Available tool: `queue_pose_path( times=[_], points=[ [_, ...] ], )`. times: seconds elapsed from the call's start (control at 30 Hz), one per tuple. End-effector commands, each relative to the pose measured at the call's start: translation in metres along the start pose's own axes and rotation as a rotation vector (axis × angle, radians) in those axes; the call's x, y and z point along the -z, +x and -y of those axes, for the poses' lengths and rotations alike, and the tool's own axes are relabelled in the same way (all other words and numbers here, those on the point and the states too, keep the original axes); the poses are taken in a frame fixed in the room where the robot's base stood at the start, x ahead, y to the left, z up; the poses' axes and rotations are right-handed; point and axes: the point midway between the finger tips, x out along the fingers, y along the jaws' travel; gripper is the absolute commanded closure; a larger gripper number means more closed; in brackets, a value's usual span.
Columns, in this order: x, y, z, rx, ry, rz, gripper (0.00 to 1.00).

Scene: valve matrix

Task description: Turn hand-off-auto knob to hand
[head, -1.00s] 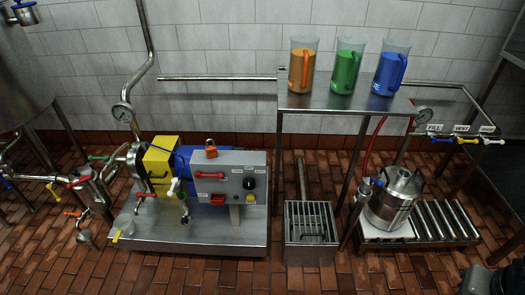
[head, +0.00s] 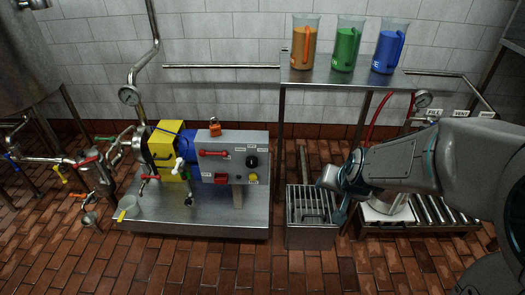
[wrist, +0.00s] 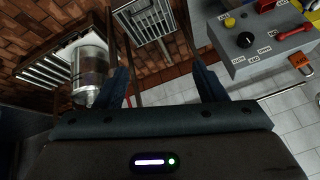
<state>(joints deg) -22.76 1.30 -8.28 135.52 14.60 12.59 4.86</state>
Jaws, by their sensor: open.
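The black hand-off-auto knob (head: 252,161) sits on the right part of the grey control box (head: 232,146), with small white labels around it. In the wrist view the knob (wrist: 245,40) shows at the upper right, on the box face. Which label it points to is too small to tell. My gripper (wrist: 163,87) is open and empty, its two dark fingers spread apart. It is clear of the knob. In the head view my arm reaches in from the right, and its end is over the floor grate, to the right of the box.
A yellow button (head: 252,178), a red switch (head: 221,178), a red handle (head: 213,153) and an orange padlock (head: 215,128) are on the box. A shelf (head: 345,76) with three jugs stands behind. The floor grate (head: 311,212) lies right of the pump skid.

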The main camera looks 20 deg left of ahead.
Motion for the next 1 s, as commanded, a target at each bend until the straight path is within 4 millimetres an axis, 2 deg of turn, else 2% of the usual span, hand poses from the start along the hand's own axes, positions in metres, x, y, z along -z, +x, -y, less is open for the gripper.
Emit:
queue_pose_path(
  times=[0.03,0.2,0.4,0.5,0.6,0.73,0.9,1.0],
  points=[
    [0.0,0.032,0.016,0.012,0.002,-0.036,0.36],
    [0.011,0.106,0.064,0.038,0.033,-0.217,0.36],
    [0.004,0.176,0.117,0.063,0.023,-0.464,0.36],
    [-0.007,0.202,0.143,0.086,-0.002,-0.603,0.36],
    [-0.021,0.218,0.167,0.118,-0.035,-0.736,0.36],
    [-0.039,0.227,0.193,0.167,-0.078,-0.879,0.36],
    [-0.053,0.227,0.21,0.212,-0.11,-0.986,0.36],
    [-0.053,0.228,0.215,0.223,-0.116,-1.009,0.36]
  ],
)
